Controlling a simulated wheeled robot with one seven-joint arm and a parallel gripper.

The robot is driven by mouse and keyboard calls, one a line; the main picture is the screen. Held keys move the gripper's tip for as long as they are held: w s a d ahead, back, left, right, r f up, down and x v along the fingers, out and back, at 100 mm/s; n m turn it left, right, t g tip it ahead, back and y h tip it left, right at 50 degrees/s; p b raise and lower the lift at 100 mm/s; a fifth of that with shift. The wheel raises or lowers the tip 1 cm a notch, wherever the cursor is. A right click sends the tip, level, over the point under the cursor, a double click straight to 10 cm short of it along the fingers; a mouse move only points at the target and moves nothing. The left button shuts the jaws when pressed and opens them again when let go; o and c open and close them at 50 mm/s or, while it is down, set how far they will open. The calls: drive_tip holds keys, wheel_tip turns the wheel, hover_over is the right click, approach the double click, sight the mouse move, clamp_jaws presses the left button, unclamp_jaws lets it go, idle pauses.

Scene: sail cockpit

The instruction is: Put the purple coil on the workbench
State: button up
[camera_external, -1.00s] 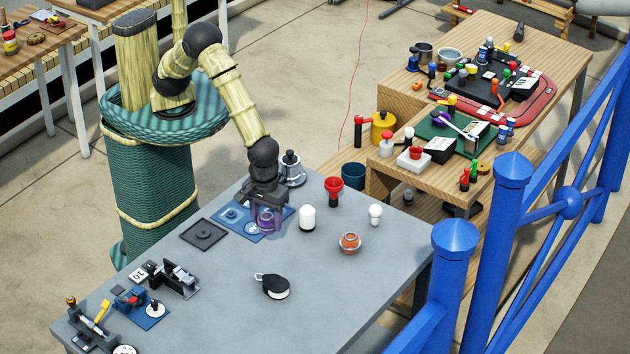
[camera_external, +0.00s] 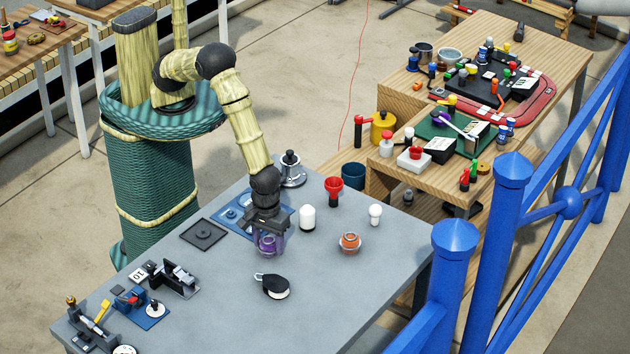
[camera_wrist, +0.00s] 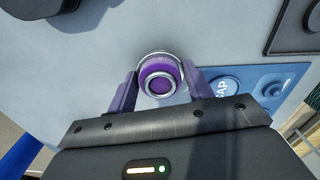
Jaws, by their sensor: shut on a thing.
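The purple coil (camera_external: 267,243) is between the fingers of my gripper (camera_external: 268,240), over the grey workbench (camera_external: 215,290). In the wrist view the coil (camera_wrist: 160,78) shows as a purple ring with a pale metallic rim, and the purple fingers of my gripper (camera_wrist: 158,88) close on it from both sides. I cannot tell whether the coil touches the bench top. The blue mat (camera_external: 232,212) lies beside and behind my gripper, partly hidden by it; it also shows in the wrist view (camera_wrist: 262,95).
A white cylinder (camera_external: 307,218), a red funnel-like cup (camera_external: 333,190) and an orange coil (camera_external: 349,242) stand to the right. A dark square plate (camera_external: 203,234) lies left. Bare bench lies front right.

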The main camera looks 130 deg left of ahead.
sight(268, 239)
drive_tip(key=shift+f, duration=0.1)
drive_tip(key=o, duration=1.1)
drive_tip(key=shift+o, duration=0.2)
wheel_tip(268, 239, up, 12)
drive_tip(key=b, duration=0.2)
